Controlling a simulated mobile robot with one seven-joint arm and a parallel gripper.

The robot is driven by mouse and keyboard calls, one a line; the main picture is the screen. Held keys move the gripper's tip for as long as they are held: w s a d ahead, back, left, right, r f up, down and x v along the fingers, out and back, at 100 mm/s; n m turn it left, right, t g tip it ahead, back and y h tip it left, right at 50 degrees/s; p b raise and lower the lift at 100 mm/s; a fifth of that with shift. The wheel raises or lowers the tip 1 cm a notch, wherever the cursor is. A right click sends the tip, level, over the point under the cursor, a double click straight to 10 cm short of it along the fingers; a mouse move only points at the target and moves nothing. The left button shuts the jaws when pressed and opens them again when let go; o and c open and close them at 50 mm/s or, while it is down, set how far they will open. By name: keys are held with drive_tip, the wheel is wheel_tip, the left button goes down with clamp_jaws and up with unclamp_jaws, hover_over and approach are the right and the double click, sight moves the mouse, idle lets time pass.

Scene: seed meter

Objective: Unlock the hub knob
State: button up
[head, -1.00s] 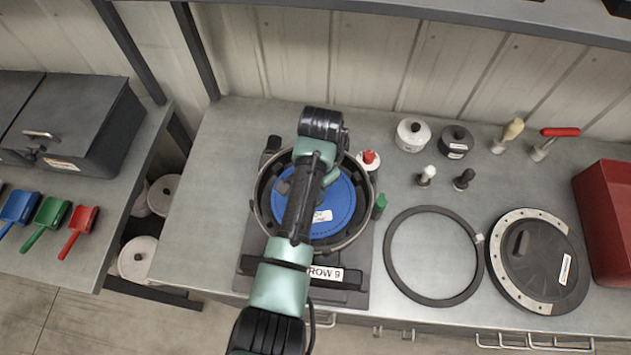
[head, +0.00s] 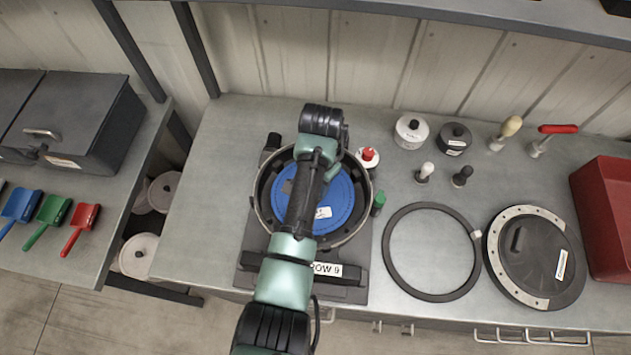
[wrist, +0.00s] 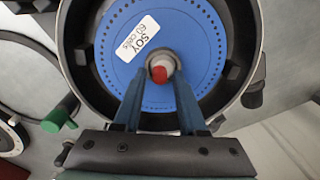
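The hub knob (wrist: 159,68), with a red end and a pale collar, sits at the centre of the blue seed disc (wrist: 195,40). The disc carries a SOY label and lies in the round black meter housing (wrist: 245,60); both also show in the head view, the disc (head: 340,205) and the housing (head: 262,205). My gripper (wrist: 157,88) points at the knob with its two blue fingers apart, one on each side of the knob's line. I cannot tell whether the fingertips touch it. In the head view my arm hides the knob.
A red-topped white knob (head: 369,156) and a green-capped part (head: 379,201) stand close to the housing's right side. A dark ring (head: 388,245) and a black lid (head: 572,255) lie to the right. Pots and handled tools stand behind them.

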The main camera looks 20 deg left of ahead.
drive_tip(key=shift+o, duration=0.6)
wheel_tip(320, 180, up, 13)
drive_tip(key=p, duration=0.1)
drive_tip(key=shift+s+d, duration=0.15)
drive_tip(key=shift+d, duration=0.2)
